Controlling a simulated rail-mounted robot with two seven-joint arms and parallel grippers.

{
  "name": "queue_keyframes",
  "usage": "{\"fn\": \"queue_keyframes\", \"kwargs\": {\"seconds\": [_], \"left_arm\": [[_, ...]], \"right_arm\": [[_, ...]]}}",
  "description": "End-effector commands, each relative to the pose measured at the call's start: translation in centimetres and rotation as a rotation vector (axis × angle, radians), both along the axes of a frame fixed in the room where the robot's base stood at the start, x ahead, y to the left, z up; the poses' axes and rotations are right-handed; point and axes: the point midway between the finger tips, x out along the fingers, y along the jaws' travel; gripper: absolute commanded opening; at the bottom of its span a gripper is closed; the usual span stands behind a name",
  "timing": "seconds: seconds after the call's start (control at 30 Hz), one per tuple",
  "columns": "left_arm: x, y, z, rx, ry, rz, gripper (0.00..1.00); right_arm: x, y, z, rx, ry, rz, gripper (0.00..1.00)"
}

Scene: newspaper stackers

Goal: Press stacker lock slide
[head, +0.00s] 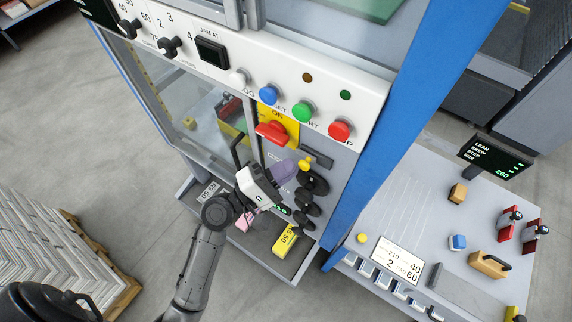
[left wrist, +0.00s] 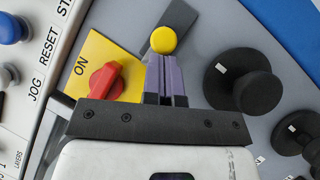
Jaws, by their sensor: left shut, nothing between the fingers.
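A yellow round knob (head: 304,164) sits on a dark grey slide bar (head: 320,157) on the grey front panel of the stacker (head: 345,160). The knob also shows in the left wrist view (left wrist: 163,40), just beyond my fingertips, with the dark bar (left wrist: 181,18) running behind it. My left gripper (head: 286,170) has its purple fingers shut with nothing between them. Its tips (left wrist: 166,62) point at the knob and lie at or very near its lower edge. I cannot tell whether they touch it. My right gripper is not in view.
A red rotary switch (head: 272,132) on a yellow ON plate sits left of the knob. Black round knobs (head: 313,182) lie below and right, close to my gripper. Blue, green and red buttons line the white panel above. A blue post (head: 400,115) stands to the right.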

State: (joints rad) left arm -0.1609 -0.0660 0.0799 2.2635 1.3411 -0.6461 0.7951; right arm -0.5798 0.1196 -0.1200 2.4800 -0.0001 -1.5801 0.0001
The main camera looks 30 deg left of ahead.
Motion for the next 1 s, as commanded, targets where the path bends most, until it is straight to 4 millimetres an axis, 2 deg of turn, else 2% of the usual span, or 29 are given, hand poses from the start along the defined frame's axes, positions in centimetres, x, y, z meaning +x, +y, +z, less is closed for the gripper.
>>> {"fn": "queue_keyframes", "kwargs": {"seconds": [0.33, 0.63, 1.0], "left_arm": [[0.0, -0.2, 0.0, 0.0, 0.0, 0.0, 0.0], [-0.2, -4.0, 0.1, 0.001, -0.001, -0.001, 0.0], [-0.2, -4.1, 0.0, 0.001, -0.002, 0.0, 0.0]], "right_arm": [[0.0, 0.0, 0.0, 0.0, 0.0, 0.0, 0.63], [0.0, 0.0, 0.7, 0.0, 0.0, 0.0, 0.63], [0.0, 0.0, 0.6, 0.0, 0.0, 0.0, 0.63]]}}
